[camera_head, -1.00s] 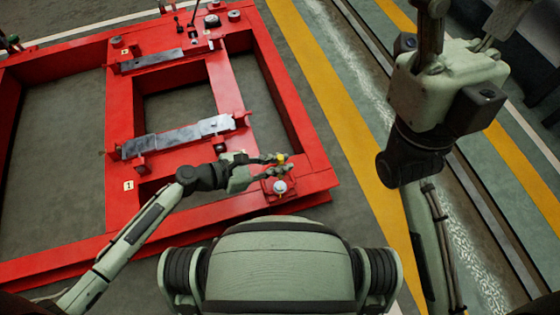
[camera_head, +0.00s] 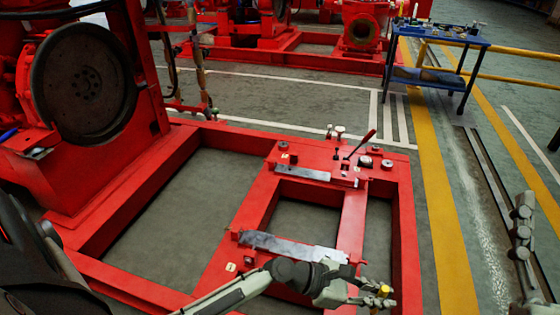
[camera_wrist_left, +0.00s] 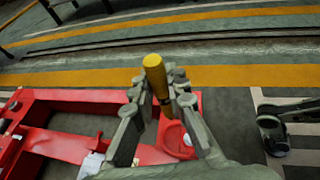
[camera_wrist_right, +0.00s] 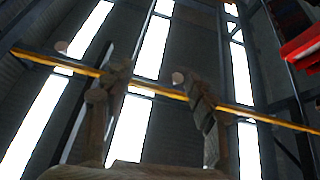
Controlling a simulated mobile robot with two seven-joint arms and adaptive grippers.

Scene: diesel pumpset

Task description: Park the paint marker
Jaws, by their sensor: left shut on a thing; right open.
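The paint marker (camera_wrist_left: 155,70), a yellow cylinder with a dark lower part, is between the fingers of my left gripper (camera_wrist_left: 158,92) in the left wrist view. My left gripper is shut on it and holds it over the red frame's near right corner. In the head view the left gripper (camera_head: 372,296) shows at the bottom with the yellow marker (camera_head: 384,290) at its tips. My right gripper (camera_head: 523,222) is at the right edge of the head view, off the frame. In the right wrist view it is open (camera_wrist_right: 152,85), with nothing between its fingers.
The red base frame (camera_head: 407,230) carries two grey plates (camera_head: 302,173) and a lever (camera_head: 362,143). A large dark flywheel (camera_head: 85,85) stands at left. A blue table (camera_head: 440,35) with small items stands at the back right. Floor with a yellow stripe (camera_head: 440,210) is clear.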

